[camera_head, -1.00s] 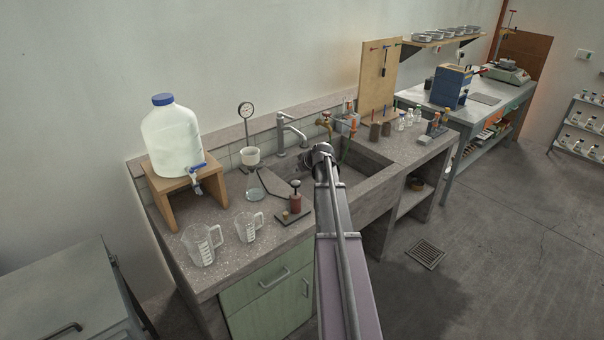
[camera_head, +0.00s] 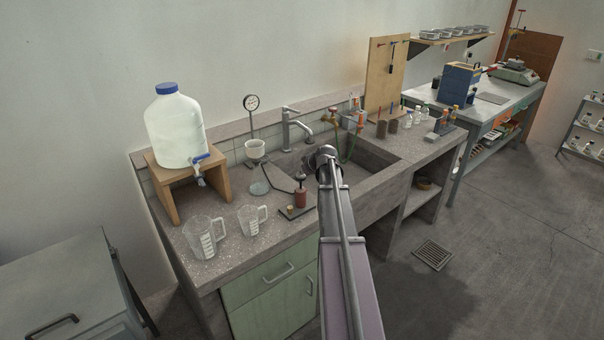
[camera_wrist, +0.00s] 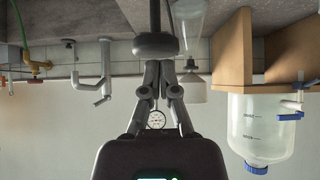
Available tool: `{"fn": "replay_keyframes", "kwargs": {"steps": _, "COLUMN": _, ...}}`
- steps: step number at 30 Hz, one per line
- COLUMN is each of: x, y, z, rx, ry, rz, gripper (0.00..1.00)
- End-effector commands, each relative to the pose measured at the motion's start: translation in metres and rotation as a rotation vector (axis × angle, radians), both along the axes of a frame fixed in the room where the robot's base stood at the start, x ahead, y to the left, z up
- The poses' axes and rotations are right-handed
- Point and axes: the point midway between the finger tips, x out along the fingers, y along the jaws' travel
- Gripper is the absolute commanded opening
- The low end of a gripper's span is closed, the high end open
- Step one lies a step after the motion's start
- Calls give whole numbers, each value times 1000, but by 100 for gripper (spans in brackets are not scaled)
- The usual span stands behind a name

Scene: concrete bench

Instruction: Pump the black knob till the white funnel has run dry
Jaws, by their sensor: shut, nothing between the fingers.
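The black knob (camera_head: 301,177) tops a small red hand pump (camera_head: 300,198) on a dark base at the counter's front. In the wrist view, which is upside down, the knob (camera_wrist: 155,44) is a dark disc just beyond my fingertips. My gripper (camera_wrist: 163,64) is shut and empty, with its tips close to the knob's top; I cannot tell if they touch. In the head view the gripper's fingers are hard to make out. The white funnel (camera_head: 255,147) sits over a clear flask (camera_head: 259,186), and shows in the wrist view (camera_wrist: 191,92). Its contents cannot be seen.
A dial gauge (camera_head: 251,102) stands behind the funnel. Two measuring jugs (camera_head: 204,238) stand left of the pump. A large jug with a blue tap (camera_head: 174,131) rests on a wooden stand (camera_head: 166,196). The sink and faucet (camera_head: 290,128) lie to the right.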

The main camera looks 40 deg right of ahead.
Motion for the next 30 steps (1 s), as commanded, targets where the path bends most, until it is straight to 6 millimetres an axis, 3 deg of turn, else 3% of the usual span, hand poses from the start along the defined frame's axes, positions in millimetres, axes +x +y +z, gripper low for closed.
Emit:
{"fn": "replay_keyframes", "kwargs": {"steps": 10, "x": 0, "y": -1, "z": -4, "rx": 0, "ry": 0, "rz": -1, "gripper": 0}}
{"fn": "replay_keyframes", "kwargs": {"steps": 22, "x": 0, "y": -1, "z": -36, "rx": 0, "ry": 0, "rz": -1, "gripper": 0}}
{"fn": "replay_keyframes", "kwargs": {"steps": 30, "x": -1, "y": 0, "z": -42, "rx": 0, "ry": 1, "rz": 0, "gripper": 0}}
